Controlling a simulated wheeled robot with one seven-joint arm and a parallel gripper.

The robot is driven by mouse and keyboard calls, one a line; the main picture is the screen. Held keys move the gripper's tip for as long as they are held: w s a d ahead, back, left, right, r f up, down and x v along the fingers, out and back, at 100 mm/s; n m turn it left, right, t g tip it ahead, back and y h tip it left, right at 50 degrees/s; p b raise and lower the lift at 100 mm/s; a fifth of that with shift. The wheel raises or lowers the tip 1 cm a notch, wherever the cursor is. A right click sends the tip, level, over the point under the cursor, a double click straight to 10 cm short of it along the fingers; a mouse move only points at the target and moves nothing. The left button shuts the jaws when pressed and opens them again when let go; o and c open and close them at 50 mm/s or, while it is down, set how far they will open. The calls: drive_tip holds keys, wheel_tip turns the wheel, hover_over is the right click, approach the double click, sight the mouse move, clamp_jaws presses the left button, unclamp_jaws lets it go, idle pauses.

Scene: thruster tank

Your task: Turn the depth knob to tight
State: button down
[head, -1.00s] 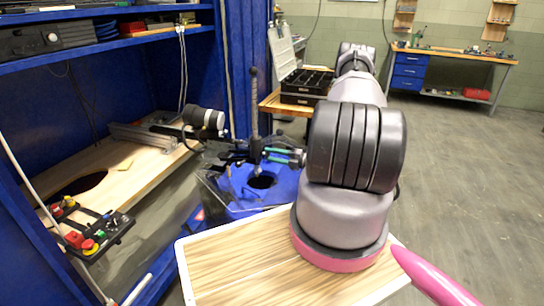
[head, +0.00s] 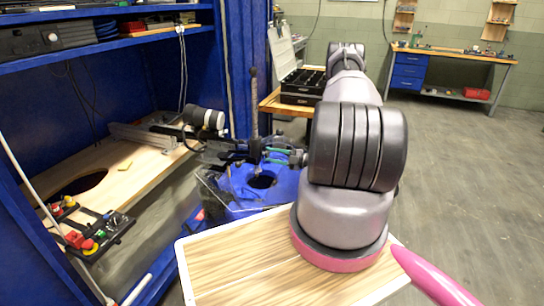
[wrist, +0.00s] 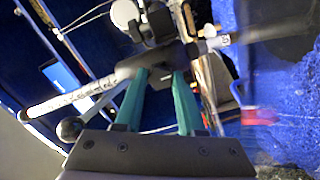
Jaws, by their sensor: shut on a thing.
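My gripper (wrist: 166,76) has green fingers, shut on a small dark part, which looks like the depth knob (wrist: 161,58). That part sits at a clamp on a grey marked rod (wrist: 75,99), which crosses the wrist view at a slant. In the head view my gripper (head: 278,155) reaches in from the right to the black clamp on the upright rod (head: 254,105), above the blue tank (head: 236,208). The fingers hide much of the knob, and I cannot read its setting.
A round black ball handle (wrist: 70,129) lies close to my gripper's left side in the wrist view. A control box with red and yellow buttons (head: 90,246) is at lower left. A wooden-topped tray (head: 250,270) fills the front. The floor at right is clear.

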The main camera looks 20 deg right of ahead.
drive_tip(key=c, duration=0.5)
unclamp_jaws()
drive_tip(key=v, duration=1.1)
